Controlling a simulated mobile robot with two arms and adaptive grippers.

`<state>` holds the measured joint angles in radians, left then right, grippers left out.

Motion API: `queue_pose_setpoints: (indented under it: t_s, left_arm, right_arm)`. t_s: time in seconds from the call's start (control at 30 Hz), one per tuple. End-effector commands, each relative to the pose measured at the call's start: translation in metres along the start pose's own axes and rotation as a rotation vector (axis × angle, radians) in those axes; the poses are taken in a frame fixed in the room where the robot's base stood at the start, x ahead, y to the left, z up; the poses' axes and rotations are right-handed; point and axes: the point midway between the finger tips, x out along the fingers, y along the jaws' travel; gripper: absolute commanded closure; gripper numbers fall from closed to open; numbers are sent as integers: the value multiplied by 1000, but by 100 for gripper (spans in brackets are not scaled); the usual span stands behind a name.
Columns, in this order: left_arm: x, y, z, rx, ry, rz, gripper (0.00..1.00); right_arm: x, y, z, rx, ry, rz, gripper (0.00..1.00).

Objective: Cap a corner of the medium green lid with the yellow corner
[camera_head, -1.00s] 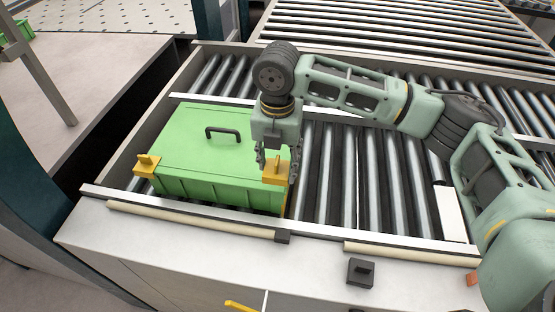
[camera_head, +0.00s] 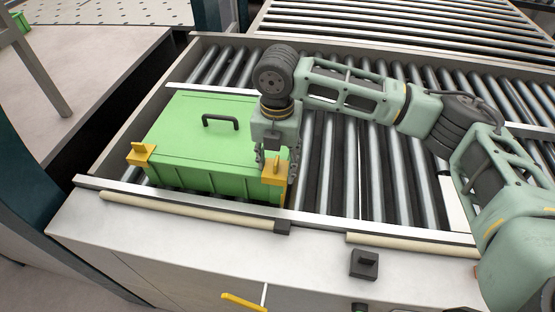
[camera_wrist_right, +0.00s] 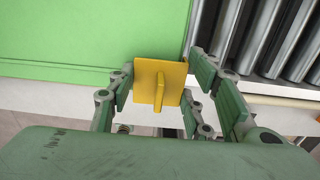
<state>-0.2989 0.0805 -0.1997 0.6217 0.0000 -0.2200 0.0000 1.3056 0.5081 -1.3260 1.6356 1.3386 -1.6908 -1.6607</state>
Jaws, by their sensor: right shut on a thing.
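The green lid (camera_head: 180,125) with a dark handle (camera_head: 220,122) covers a green box on the rollers; the lid also shows in the right wrist view (camera_wrist_right: 70,35). A yellow corner (camera_head: 140,153) sits on its near left corner. My right gripper (camera_head: 276,165) is over the near right corner, shut on another yellow corner (camera_head: 274,174). In the right wrist view this yellow corner (camera_wrist_right: 160,80) is between the fingers, at the lid's corner; whether it is fully seated I cannot tell. My left gripper is not in view.
The box stands on a roller conveyor (camera_head: 340,170) with a pale front rail. Free rollers lie to the right of the box. A black block (camera_head: 363,264) and a yellow handle (camera_head: 243,302) are at the front ledge.

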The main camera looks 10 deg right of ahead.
Motion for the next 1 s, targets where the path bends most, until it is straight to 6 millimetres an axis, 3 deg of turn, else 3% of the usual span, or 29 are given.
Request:
queue_pose_setpoints:
  t_s: [0.97, 1.0]
  left_arm:
    - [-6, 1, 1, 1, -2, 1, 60]
    - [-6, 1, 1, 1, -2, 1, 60]
  right_arm:
    - [14, -3, -5, -4, 16, -16, 69]
    - [14, -3, -5, -4, 16, -16, 48]
